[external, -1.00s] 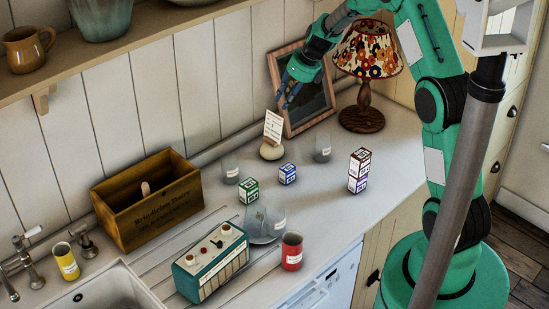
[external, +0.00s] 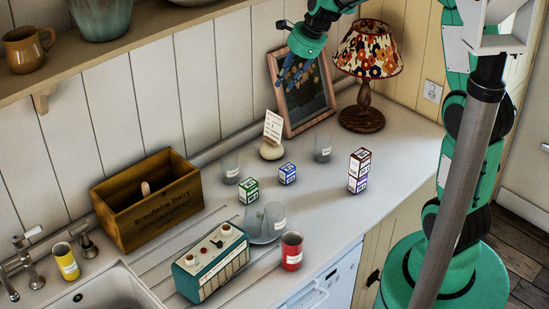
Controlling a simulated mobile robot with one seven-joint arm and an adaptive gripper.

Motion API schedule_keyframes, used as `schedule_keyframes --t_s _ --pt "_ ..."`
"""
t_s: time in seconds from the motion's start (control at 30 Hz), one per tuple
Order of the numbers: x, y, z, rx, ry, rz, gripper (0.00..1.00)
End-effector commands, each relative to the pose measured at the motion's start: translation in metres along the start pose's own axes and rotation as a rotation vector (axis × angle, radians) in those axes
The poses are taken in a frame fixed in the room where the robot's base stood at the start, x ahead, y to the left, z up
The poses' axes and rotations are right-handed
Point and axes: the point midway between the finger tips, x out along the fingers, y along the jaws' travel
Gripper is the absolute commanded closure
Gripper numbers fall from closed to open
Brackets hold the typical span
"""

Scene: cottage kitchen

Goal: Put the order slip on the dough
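The order slip (external: 273,126) is a small white card with print on it. It stands upright and slightly tilted on the dough (external: 271,151), a pale round lump on the counter near the wall. The slip's lower edge meets the top of the dough; whether it is stuck in or only resting I cannot tell. My gripper (external: 290,78) is above and to the right of the slip, in front of the framed picture, apart from both slip and dough. Its fingers look spread, with nothing visible between them.
A framed picture (external: 318,112) and a lamp (external: 367,60) stand behind and right. Glasses (external: 323,149), small boxes (external: 249,190), stacked boxes (external: 358,171), a red cup (external: 292,251), a radio (external: 211,262) and a wooden crate (external: 125,219) share the counter. The right counter is clear.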

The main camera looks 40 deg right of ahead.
Motion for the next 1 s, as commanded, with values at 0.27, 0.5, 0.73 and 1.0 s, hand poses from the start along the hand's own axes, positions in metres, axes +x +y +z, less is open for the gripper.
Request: schedule_keyframes --t_s 0.27,0.5,0.73,1.0 --pt "-0.073 0.069 0.019 -0.461 0.014 -0.018 0.76" --pt "-0.124 0.131 0.020 -0.853 0.037 -0.029 0.76" --pt "-0.163 0.190 0.012 -1.226 0.069 -0.037 0.76" --pt "-0.196 0.257 -0.011 -1.656 0.120 -0.040 0.76"
